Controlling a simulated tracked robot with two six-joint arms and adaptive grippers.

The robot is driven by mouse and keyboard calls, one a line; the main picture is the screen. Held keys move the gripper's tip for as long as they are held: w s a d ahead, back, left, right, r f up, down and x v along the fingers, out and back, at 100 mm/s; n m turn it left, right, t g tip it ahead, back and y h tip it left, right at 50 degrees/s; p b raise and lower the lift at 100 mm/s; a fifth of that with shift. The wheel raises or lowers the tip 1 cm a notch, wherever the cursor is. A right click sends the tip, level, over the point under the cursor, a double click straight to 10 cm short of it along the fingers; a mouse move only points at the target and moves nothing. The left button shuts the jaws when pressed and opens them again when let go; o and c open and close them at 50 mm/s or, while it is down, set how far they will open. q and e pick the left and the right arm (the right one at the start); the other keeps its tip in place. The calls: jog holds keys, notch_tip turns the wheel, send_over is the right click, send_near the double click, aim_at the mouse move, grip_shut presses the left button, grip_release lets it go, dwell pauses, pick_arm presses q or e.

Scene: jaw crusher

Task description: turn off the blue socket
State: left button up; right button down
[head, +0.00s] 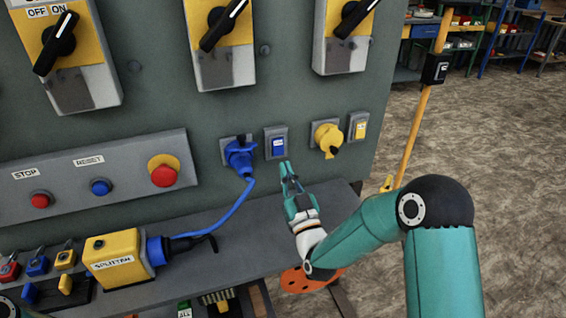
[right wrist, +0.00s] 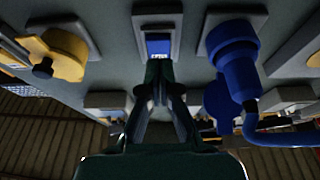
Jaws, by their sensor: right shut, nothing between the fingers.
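The blue socket (head: 238,152) is on the grey-green panel with a blue plug and cable in it; it also shows in the right wrist view (right wrist: 232,45). Just right of it in the head view is a switch with a blue rocker (head: 278,143) in a grey frame. The same switch shows straight ahead of the fingers in the right wrist view (right wrist: 158,46). My right gripper (head: 286,168) is shut and empty, its fingertips just below the switch in the head view. I cannot tell whether they touch it. My left gripper is not in view.
A yellow socket (head: 327,138) and a yellow switch (head: 358,126) are to the right. The blue cable (head: 236,208) runs to a yellow splitter box (head: 117,258) on the shelf. A button box (head: 125,173) is at left. Rotary switches (head: 223,42) are above.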

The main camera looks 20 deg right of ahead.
jog(key=v, duration=0.4)
jog(key=shift+f, duration=0.1)
dwell(0.4)
